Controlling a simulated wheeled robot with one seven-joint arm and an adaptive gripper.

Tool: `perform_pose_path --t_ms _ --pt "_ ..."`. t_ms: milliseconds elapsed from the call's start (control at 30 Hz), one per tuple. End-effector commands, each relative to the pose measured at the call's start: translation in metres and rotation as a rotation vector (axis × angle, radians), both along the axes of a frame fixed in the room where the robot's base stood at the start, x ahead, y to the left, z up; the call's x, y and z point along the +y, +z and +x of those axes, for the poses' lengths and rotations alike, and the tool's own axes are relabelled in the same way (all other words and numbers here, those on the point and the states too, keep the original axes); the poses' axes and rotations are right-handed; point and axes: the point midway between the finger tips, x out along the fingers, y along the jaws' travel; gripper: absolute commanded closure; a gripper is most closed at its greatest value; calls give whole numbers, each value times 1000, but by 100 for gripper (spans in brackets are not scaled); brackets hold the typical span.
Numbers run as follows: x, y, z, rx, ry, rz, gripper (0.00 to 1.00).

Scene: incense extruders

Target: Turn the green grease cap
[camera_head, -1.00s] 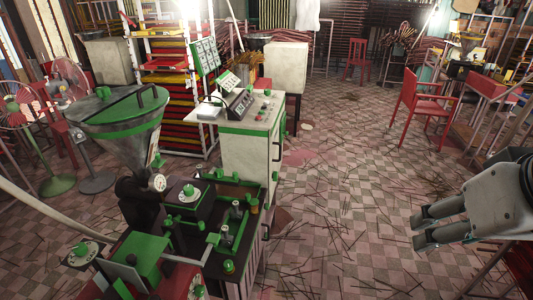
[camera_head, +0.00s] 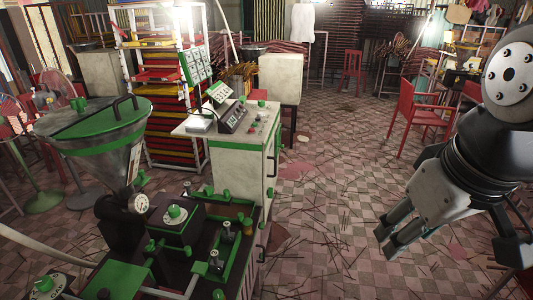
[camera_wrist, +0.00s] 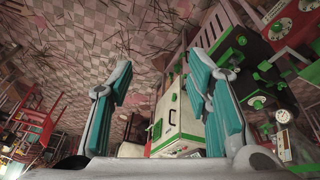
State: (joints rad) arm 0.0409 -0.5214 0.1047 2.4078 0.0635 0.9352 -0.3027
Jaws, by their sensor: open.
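The extruder machine stands at the lower left of the head view, with several green caps and knobs. One round green cap sits on a pale disc (camera_head: 175,212) on top of the dark block. I cannot tell for sure which one is the grease cap. My gripper (camera_head: 386,245) is open and empty at the right, over the floor and well apart from the machine. In the wrist view my gripper (camera_wrist: 162,75) has its teal pads spread; green-capped machine parts (camera_wrist: 240,42) show beyond the right finger.
A hopper with a green lid (camera_head: 105,118) rises at the left of the machine. A white cabinet with a control panel (camera_head: 240,150) stands behind it. Red chairs (camera_head: 420,112) stand at the back right. The tiled floor between is open, strewn with thin sticks.

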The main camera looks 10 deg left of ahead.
Motion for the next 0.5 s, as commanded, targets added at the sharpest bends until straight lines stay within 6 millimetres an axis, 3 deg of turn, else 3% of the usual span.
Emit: perform_pose_path --t_ms 167,500 --pt "20 -45 41 111 202 -27 55" --pt "86 -166 119 334 795 67 55"
